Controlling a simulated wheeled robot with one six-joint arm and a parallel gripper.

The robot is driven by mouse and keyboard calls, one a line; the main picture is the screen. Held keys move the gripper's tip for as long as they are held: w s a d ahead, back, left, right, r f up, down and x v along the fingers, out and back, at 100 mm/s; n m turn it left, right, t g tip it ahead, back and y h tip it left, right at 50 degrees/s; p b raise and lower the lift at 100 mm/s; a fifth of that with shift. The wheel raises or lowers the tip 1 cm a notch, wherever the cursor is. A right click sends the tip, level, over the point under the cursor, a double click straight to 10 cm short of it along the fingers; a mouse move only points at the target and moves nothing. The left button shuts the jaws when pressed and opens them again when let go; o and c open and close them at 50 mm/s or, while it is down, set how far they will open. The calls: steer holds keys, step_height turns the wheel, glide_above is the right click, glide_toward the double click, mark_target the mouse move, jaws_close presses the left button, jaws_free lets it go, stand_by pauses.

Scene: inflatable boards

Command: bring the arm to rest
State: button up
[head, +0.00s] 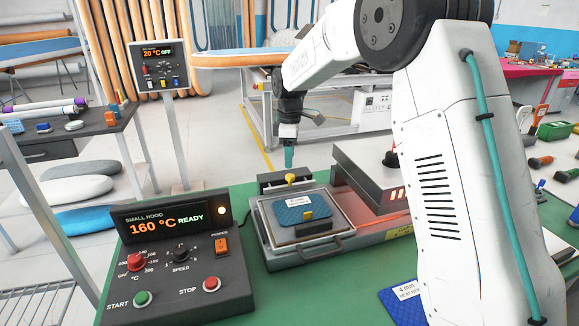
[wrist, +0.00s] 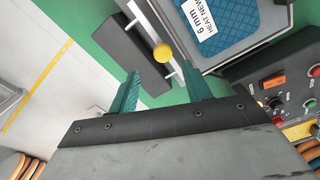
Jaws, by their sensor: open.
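My gripper (head: 289,157) points down above the far end of the small heating station on the green bench. In the wrist view its two teal fingers (wrist: 163,96) are spread apart with nothing between them. A yellow knob (wrist: 163,53) on the station lies just beyond the fingers. It also shows in the head view (head: 291,178), below the gripper. My white arm fills the right middle of the head view and hides part of the bench.
A blue board (head: 295,210) labelled 6 mm lies in the station's tray (head: 262,224). A metal hood (head: 365,180) stands to its right. The control box (head: 178,262) reads 160 °C READY. Another blue board (head: 400,306) lies at the bench front. Open floor lies behind the bench.

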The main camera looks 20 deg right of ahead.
steer(key=shift+r, duration=1)
steer(key=shift+m, duration=0.4)
steer(key=shift+s+f+m, duration=0.25)
steer(key=shift+m, duration=0.15)
steer(key=s+d+r+m, duration=0.1)
steer(key=s+m, duration=0.3)
steer(key=s, duration=1.1)
steer(key=s+d+r+m+t, duration=0.1)
steer(key=s+r+m, duration=0.2)
steer(key=s, duration=1.2)
steer(key=s+d+r+m, duration=0.1)
steer(key=s+m, duration=0.4)
steer(key=s, duration=1)
steer(key=shift+r, duration=0.9)
steer(key=shift+d, duration=0.1)
steer(key=shift+c, duration=0.3)
